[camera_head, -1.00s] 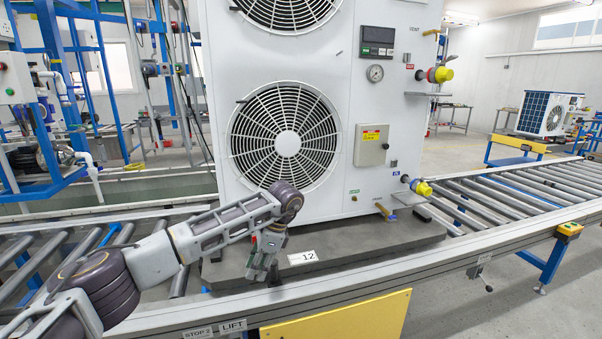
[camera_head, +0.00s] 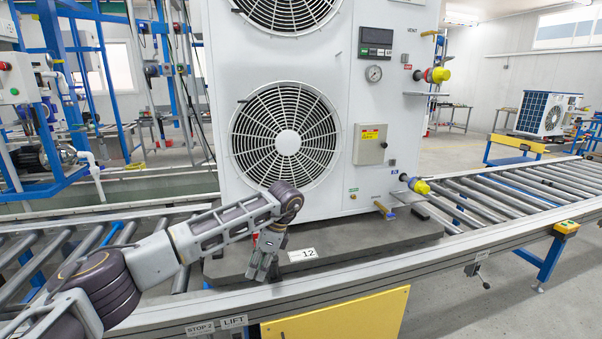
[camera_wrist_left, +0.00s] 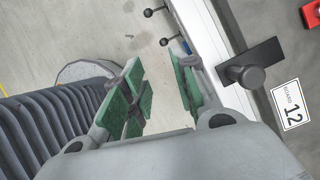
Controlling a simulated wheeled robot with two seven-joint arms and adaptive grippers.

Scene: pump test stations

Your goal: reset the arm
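My left arm reaches in from the left in the head view. Its gripper (camera_head: 261,268) points down at the front edge of the grey board (camera_head: 350,246), by the label marked 12 (camera_head: 303,254). In the left wrist view the two green-padded fingers of the gripper (camera_wrist_left: 160,88) stand apart, with only floor and a rail edge showing between them. The gripper holds nothing. The label, reading board 12, also shows in the left wrist view (camera_wrist_left: 291,105). My right gripper is in neither view.
A tall white fan unit (camera_head: 337,170) stands on the board close behind my gripper. The roller conveyor (camera_head: 510,196) runs left and right, with a metal front rail (camera_head: 340,285) and a yellow panel (camera_head: 345,317) below. A black knob (camera_wrist_left: 246,74) shows beside the fingers in the wrist view.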

